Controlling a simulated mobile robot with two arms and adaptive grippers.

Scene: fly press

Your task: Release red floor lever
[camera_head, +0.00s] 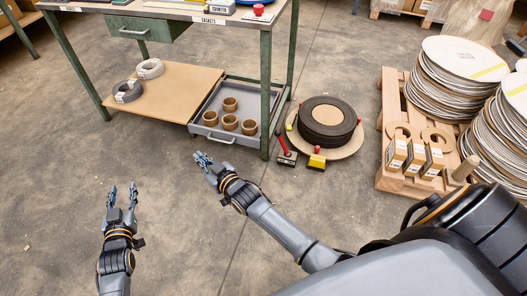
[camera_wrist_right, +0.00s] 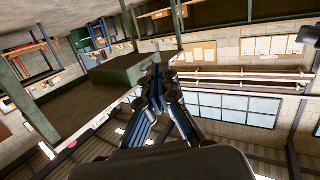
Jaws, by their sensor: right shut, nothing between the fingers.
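The lever cannot be made out in that view. My left gripper (camera_head: 122,193) is open and empty above bare floor at the lower left, far from the lever.
The workbench leg (camera_head: 266,120) is close by. A pallet (camera_head: 386,150) stands right. The front floor is clear.

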